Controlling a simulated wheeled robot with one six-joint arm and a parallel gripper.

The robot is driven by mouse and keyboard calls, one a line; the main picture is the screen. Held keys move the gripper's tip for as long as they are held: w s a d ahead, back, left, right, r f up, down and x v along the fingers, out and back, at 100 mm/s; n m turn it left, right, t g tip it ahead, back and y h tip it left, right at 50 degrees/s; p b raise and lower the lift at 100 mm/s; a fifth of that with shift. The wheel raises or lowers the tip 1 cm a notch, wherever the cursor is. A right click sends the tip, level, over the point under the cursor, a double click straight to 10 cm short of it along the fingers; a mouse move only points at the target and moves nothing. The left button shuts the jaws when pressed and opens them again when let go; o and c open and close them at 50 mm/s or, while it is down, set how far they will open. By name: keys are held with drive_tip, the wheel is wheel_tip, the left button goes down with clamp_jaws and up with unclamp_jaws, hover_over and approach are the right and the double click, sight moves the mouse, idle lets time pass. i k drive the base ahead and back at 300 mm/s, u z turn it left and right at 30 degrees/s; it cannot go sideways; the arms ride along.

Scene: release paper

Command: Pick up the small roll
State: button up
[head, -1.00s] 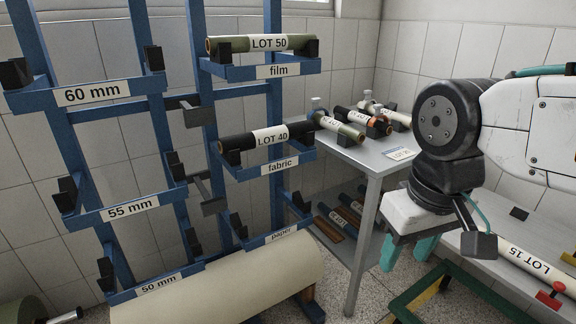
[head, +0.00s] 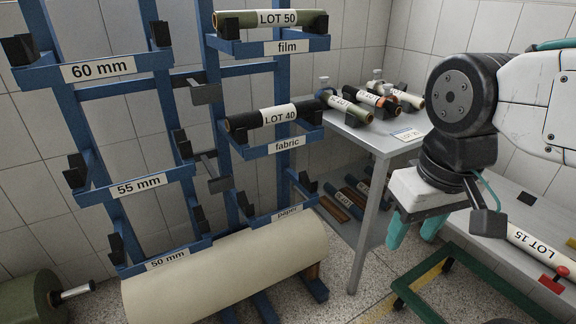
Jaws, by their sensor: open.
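Several small rolls are in view, and I cannot tell which one the task means. A dark roll marked LOT 40 (head: 277,117) rests on the fabric rack holder, and a green roll marked LOT 50 (head: 277,19) rests on the film holder above it. More small rolls (head: 373,99) lie on the grey side table (head: 376,140), with others on its lower shelf (head: 352,198). A white roll marked LOT 15 (head: 535,245) lies on the bench at right. My gripper (head: 412,234) points down with teal fingers apart and empty, in front of the side table, away from every roll.
A blue rack (head: 140,187) has empty holders marked 60 mm, 55 mm, 50 mm and paper. A large cream roll (head: 225,268) lies low in front of it. A dark green roll (head: 28,300) is at lower left. A green frame (head: 450,290) stands on the floor at lower right.

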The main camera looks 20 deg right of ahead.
sight(546, 254)
drive_tip(key=z, duration=1.25)
drive_tip(key=k, duration=0.65)
drive_tip(key=u, duration=1)
drive_tip(key=i, duration=1.25)
drive_tip(key=z, duration=0.9)
drive_tip(key=i, duration=0.4)
drive_tip(key=z, duration=0.3)
